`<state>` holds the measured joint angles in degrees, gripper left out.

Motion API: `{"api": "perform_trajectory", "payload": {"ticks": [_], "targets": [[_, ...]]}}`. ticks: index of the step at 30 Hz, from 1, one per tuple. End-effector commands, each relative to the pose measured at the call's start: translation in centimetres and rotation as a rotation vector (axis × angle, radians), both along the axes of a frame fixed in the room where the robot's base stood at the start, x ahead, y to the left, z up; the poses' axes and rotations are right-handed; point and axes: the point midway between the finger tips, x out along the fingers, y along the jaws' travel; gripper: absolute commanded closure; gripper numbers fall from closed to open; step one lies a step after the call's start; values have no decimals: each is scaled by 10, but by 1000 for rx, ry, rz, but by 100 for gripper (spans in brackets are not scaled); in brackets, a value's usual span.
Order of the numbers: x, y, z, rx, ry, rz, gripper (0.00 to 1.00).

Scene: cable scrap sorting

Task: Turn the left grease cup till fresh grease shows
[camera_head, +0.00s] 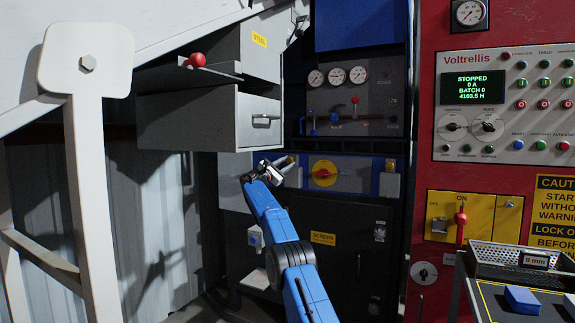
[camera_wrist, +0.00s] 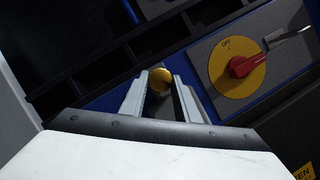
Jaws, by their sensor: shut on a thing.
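My gripper (camera_wrist: 160,88) is shut on a small round brass cup (camera_wrist: 160,77), which shows between the fingertips in the wrist view. This looks like the left grease cup, on the blue panel left of the yellow switch plate. In the head view my gripper (camera_head: 280,166) is at the left end of the blue strip, and a small brass-coloured part (camera_head: 287,161) shows at its tip. No grease can be made out around the cup. A second brass-coloured piece (camera_head: 390,166) sits at the right end of the strip.
A yellow disc with a red rotary handle (camera_head: 324,173) is close to the right of my gripper. A grey drawer box (camera_head: 210,118) hangs above left. A dark cabinet marked SCREEN (camera_head: 340,255) stands below. Gauges (camera_head: 337,76) and small levers are above.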

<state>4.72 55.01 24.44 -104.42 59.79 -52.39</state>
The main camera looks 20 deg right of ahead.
Motion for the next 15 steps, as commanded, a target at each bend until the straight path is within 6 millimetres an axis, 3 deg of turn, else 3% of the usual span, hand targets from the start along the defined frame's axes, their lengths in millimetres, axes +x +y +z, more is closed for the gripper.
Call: {"api": "perform_trajectory", "payload": {"ticks": [5, 6, 8, 15], "targets": [[0, -1, 0, 0, 0, -2, 94], [0, -1, 0, 0, 0, -2, 69], [0, -1, 0, 0, 0, -2, 55], [0, 0, 0, 0, 1, -1, 52]]}}
